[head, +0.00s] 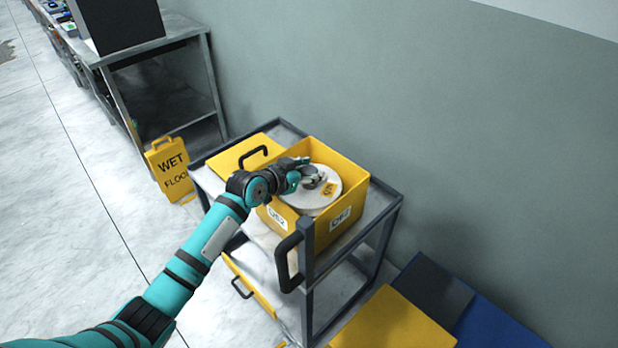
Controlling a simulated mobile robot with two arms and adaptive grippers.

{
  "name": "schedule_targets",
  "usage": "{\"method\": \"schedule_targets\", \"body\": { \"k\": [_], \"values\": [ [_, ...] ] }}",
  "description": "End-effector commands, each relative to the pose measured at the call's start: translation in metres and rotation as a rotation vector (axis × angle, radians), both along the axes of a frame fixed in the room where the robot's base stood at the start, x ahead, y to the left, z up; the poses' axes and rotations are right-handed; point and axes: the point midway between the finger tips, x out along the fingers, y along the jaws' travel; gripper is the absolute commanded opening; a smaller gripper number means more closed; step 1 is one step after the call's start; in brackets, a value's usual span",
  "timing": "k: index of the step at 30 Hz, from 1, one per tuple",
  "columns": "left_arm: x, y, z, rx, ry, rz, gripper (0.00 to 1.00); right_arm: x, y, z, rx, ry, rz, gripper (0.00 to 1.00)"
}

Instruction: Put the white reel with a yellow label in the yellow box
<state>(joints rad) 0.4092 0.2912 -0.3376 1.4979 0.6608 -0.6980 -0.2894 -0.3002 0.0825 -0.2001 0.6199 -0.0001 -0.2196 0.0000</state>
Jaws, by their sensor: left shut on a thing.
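The white reel (318,199) with a yellow label is inside the open yellow box (351,213), its round face turned up and its lower part hidden by the box walls. The box stands on the top shelf of a grey cart and carries white labels. My left gripper (311,178) reaches over the box's left wall and is shut on the reel near its hub. The fingertips are small and partly hidden against the reel. My right gripper is not in view.
A yellow lid with a black handle (232,159) lies behind the box on the cart (385,218). The cart's black push handle (287,262) stands in front. A yellow wet floor sign (171,172) and a metal table (172,42) are to the left. The wall is close behind.

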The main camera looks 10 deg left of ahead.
Motion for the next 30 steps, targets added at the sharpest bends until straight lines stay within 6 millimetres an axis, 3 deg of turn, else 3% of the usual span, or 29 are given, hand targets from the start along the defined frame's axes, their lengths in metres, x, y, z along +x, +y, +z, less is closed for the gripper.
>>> {"method": "schedule_targets", "body": {
  "k": [4, 28, 29, 30],
  "values": [
    [0.000, 0.000, -0.020, -0.003, 0.000, 0.001, 0.00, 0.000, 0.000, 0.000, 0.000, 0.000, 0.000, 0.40],
    [0.000, 0.000, -0.034, -0.002, 0.001, 0.000, 0.00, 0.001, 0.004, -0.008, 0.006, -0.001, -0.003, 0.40],
    [-0.001, 0.000, -0.037, -0.001, 0.006, 0.000, 0.42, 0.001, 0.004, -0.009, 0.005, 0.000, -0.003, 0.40],
    [-0.001, 0.000, -0.038, 0.000, 0.007, 0.000, 0.47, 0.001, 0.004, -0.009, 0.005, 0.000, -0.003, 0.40]
  ]
}}
